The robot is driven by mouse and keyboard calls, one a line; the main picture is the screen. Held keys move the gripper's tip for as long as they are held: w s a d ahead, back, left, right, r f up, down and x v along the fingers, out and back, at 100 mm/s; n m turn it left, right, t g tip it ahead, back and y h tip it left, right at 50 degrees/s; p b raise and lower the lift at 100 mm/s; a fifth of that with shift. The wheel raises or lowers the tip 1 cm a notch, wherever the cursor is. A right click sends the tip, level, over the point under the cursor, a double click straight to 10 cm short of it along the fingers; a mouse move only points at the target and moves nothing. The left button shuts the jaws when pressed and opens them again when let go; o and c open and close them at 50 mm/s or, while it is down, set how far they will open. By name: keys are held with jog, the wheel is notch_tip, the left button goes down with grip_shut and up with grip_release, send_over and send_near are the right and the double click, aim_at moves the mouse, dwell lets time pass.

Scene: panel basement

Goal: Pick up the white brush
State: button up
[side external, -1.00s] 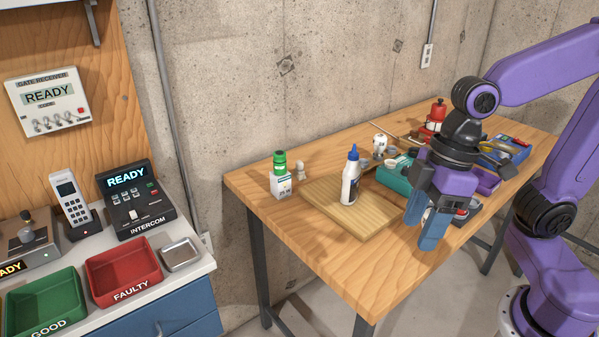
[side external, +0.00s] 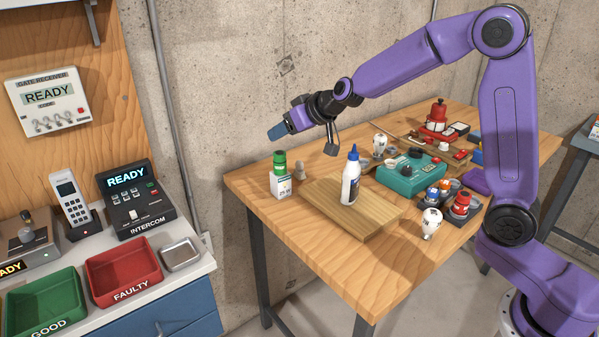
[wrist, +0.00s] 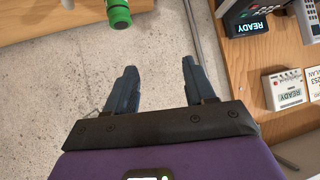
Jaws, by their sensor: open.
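I cannot make out a white brush in either view. My gripper (side external: 279,131) is raised above the far left part of the wooden table (side external: 262,212), turned toward the left. In the wrist view, my gripper (wrist: 159,65) is open, with its two blue fingers apart and nothing between them.
On the table are a green-capped bottle (side external: 280,163), a glue bottle (side external: 350,180) on a wooden board (side external: 368,222), a teal box (side external: 403,181) and a white bulb (side external: 432,223). The left bench holds a green bin (side external: 43,305), a red bin (side external: 122,275) and an intercom (side external: 137,205).

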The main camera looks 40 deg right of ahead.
aim_at(301, 163)
jog(key=w+d+f+m+t+h, duration=0.2)
jog(key=w+d+m+h, duration=0.4)
jog(key=d, duration=0.6)
jog(key=f, duration=0.5)
jog(key=f+n, duration=0.1)
jog(key=f, duration=0.3)
jog(key=f+n+y, duration=0.1)
jog(key=f, duration=0.4)
jog(key=shift+w+d+f, duration=0.15)
jog(key=shift+w+f, duration=0.15)
jog(key=shift+x, duration=2.6)
jog(key=shift+s+f, duration=0.1)
grip_shut()
